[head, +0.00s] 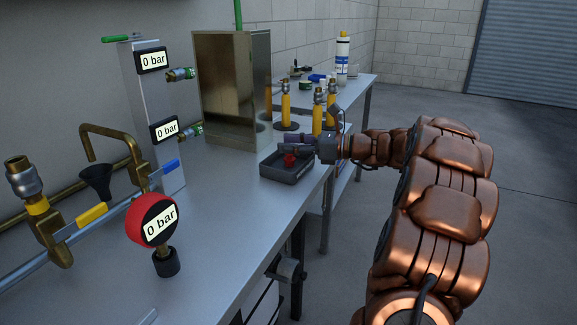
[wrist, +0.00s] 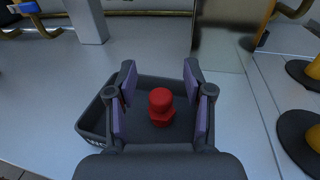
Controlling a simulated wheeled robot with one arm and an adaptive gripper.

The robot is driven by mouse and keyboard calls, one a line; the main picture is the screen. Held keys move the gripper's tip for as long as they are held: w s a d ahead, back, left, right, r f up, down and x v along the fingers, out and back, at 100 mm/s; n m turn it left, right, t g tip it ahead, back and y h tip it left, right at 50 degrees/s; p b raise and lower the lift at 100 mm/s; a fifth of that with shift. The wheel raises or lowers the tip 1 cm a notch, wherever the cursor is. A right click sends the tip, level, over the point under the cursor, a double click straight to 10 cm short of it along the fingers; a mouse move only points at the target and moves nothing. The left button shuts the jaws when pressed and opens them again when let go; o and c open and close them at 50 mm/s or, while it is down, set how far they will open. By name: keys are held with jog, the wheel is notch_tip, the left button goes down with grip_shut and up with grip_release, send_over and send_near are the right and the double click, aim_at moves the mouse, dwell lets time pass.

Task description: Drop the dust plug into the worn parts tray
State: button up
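The red dust plug (head: 289,160) is at the dark grey worn parts tray (head: 287,178), on the bench's right edge. In the wrist view the plug (wrist: 161,108) appears upright within the walls of the tray (wrist: 92,123); whether it rests on the floor is hard to tell. My gripper (head: 297,143) is over the tray, just above the plug. In the wrist view my gripper (wrist: 159,72) has its purple-padded fingers spread wide, with the plug between them and a visible gap on each side.
A brass-coloured box (head: 225,90) stands behind the tray. Yellow cylinders (head: 317,118) stand close beyond my gripper. A red-rimmed gauge (head: 153,220) and a valve panel (head: 150,115) stand at left. The bench (head: 215,225) is clear between gauge and tray.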

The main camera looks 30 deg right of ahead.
jog(key=v, duration=1.2)
dwell(0.5)
